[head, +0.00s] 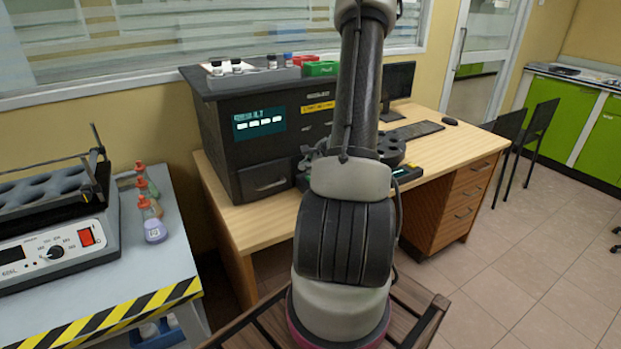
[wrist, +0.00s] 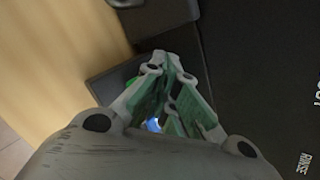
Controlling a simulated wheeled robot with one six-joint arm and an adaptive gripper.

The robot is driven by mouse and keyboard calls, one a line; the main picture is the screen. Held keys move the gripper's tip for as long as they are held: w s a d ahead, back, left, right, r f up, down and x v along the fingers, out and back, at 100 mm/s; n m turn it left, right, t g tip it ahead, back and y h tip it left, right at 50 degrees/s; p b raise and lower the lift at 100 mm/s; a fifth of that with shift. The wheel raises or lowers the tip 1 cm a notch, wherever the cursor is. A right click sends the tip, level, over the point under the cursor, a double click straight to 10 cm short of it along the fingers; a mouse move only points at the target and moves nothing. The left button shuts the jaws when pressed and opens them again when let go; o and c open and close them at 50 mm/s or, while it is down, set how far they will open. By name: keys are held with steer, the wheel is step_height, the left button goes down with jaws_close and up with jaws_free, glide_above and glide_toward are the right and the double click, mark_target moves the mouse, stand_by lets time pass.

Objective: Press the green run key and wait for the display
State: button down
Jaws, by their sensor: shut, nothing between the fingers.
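The analyser (head: 290,155) is a large black box on the wooden desk. Its teal display (head: 259,123) is lit, with a line of text and a row of pale blocks; the text is too small to read. In the wrist view my gripper (wrist: 168,62) has its fingers together and empty, close to a dark panel (wrist: 118,80) of the machine. A small green patch (wrist: 130,82) shows beside the fingers, mostly covered; I cannot tell if it is the run key. Contact with it cannot be told. In the head view my arm hides the gripper and part of the machine's front.
A dark round carousel (head: 390,148) stands on the desk (head: 262,222), partly behind my arm. Vials and a green rack (head: 320,68) sit on the analyser. A monitor (head: 400,80) and keyboard (head: 418,130) are behind. A grey bench (head: 165,262) with bottles is at left.

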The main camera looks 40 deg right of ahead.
mark_target(308, 178)
steer(key=shift+f, duration=0.15)
stand_by(0.5)
steer(key=shift+f, duration=0.3)
steer(key=shift+f, duration=0.5)
stand_by(0.6)
stand_by(0.4)
steer(key=shift+r, duration=0.95)
steer(key=shift+r, duration=2.5)
